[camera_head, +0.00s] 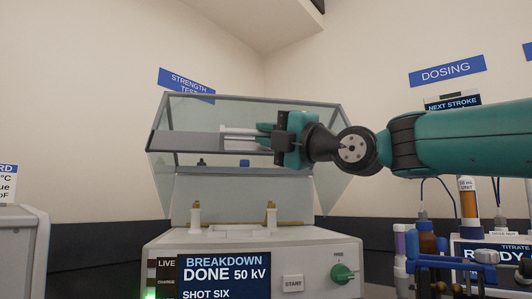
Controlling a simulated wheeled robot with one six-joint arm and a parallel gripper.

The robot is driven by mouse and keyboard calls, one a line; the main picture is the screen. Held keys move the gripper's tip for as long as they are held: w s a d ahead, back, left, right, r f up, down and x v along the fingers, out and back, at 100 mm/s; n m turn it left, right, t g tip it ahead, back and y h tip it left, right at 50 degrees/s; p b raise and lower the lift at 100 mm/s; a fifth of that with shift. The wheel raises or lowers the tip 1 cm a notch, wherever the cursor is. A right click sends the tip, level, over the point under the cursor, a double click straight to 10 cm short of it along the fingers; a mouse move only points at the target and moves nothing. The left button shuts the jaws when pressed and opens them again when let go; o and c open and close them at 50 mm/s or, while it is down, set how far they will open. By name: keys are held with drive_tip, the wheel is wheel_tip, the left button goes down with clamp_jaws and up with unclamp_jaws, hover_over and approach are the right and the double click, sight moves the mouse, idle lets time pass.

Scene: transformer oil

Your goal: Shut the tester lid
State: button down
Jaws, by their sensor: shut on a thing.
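The tester (315,258) stands in the middle of the head view, its screen reading "BREAKDOWN DONE 50 kV SHOT SIX". Its clear lid (325,128) is raised above the body, with a grey front edge. A pale handle (240,138) sits on the lid's front bar. My gripper (262,137) comes in from the right and is shut on the handle. The fingers cover the handle's right end.
A dosing and titration station with bottles (426,240) and a brown-orange cylinder (468,205) stands at the right, below my arm. Two white posts (195,218) with brass parts stand on the tester under the lid. A pale cabinet (20,250) is at the left edge.

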wheel_tip(320, 180, down, 19)
drive_tip(key=w+n+y+b, duration=0.2)
drive_tip(key=n+y+b, duration=0.1)
drive_tip(key=b, duration=1.9)
drive_tip(key=shift+w+a+n+y+b, duration=0.3)
drive_tip(key=shift+w+n+b, duration=0.1)
drive_tip(key=shift+n, duration=0.2)
drive_tip(key=c, duration=1.4)
unclamp_jaws()
drive_tip(key=shift+s+r, duration=0.1)
drive_tip(key=shift+d, duration=0.15)
drive_tip(key=b+v, duration=0.3)
drive_tip(key=v, duration=1.4)
drive_tip(key=shift+d, duration=0.25)
